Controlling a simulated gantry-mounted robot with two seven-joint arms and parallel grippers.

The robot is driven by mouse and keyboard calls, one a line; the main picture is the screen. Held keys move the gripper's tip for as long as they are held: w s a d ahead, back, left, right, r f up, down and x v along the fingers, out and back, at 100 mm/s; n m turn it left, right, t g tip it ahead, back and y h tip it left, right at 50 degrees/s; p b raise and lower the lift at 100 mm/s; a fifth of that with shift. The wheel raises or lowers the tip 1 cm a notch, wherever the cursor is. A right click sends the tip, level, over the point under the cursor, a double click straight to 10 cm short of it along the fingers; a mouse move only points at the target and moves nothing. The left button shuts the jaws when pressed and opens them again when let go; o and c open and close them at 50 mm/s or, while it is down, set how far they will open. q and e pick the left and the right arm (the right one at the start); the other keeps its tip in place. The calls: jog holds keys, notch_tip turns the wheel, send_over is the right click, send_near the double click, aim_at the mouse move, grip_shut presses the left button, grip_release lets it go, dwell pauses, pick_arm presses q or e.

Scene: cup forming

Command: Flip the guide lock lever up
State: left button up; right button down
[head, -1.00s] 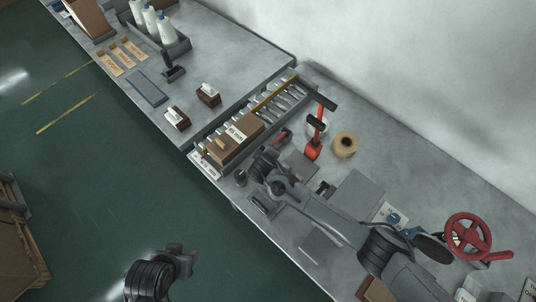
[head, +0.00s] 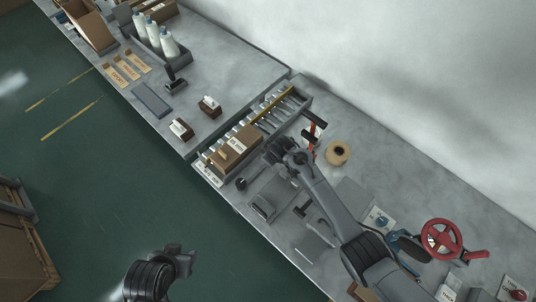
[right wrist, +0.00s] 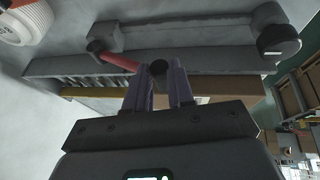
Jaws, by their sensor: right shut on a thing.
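The guide lock lever (right wrist: 120,60) is a red rod with a black ball knob (right wrist: 158,67), seen in the right wrist view. It slants from a dark pivot at the left end of a grey guide bar (right wrist: 190,38) to the knob. My right gripper (right wrist: 160,76) has its two fingers on either side of the knob end and is shut on it. In the head view my right wrist (head: 285,150) hides the lever and the fingertips. My left gripper (head: 178,256) is at the bottom, over the floor, away from the bench; its jaws are not clear.
A roller conveyor (head: 290,104) carrying a cardboard box (head: 237,147) runs beside my right gripper. A red handwheel (head: 441,239) is at the right.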

jog(key=shift+w+d+r+y+p, duration=0.15)
jog(key=shift+r+p, duration=0.1)
jog(key=shift+r, duration=0.15)
jog(key=shift+w+d+r+y+p, duration=0.15)
jog(key=shift+r+p, duration=0.1)
jog(key=shift+r, duration=0.1)
jog(key=shift+w+d+r+p, duration=0.2)
jog(key=shift+r+p, duration=0.1)
jog(key=shift+d, duration=0.15)
jog(key=c, duration=1.4)
grip_release()
jog(key=o, duration=0.4)
jog(key=shift+w+d, duration=0.1)
jog(key=shift+w, duration=0.1)
jog(key=shift+o, duration=0.2)
jog(key=shift+s, duration=0.1)
jog(key=shift+r, duration=0.1)
